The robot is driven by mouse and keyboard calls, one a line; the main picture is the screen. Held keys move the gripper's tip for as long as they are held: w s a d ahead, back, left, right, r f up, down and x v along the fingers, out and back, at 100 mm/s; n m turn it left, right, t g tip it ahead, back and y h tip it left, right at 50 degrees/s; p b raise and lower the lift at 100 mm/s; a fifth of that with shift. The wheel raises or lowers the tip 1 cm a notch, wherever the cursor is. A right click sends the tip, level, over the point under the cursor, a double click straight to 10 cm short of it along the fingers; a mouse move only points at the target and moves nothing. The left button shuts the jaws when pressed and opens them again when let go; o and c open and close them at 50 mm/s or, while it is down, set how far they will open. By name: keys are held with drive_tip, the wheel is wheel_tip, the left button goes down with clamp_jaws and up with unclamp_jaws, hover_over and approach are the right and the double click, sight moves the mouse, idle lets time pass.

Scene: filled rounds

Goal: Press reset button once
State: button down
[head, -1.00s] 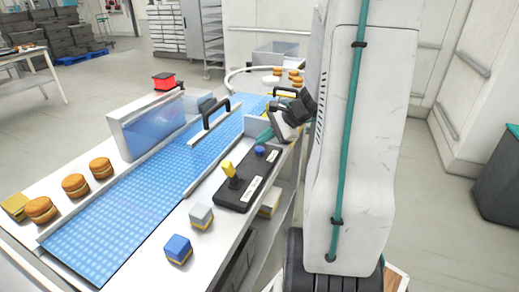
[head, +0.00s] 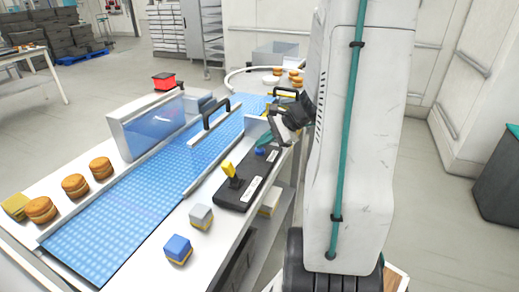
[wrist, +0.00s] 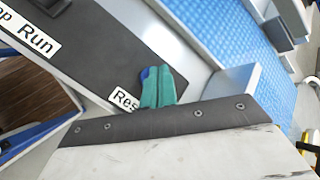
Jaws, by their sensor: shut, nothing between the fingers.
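The black control panel (head: 240,196) lies at the near edge of the conveyor table, with a yellow lever (head: 230,171) on it. The blue reset button (head: 260,151) sits at the panel's far end. In the wrist view, a blue sliver of the button (wrist: 146,76) shows at the tip of my teal fingers, beside a partly covered label starting "Res". My gripper (head: 263,142) is shut and empty, with its fingertips right at the button. The fingers hide most of it. I cannot tell whether they touch it.
The blue conveyor belt (head: 120,215) runs beside the panel, with a clear guard (head: 150,125) and a black handle (head: 216,112) over it. Several round buns line the far ledge.

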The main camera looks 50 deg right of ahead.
sight(263, 149)
drive_tip(key=shift+f, duration=0.25)
drive_tip(key=shift+r, duration=0.1)
idle(0.4)
drive_tip(key=shift+r, duration=0.85)
drive_tip(key=shift+r, duration=2.5)
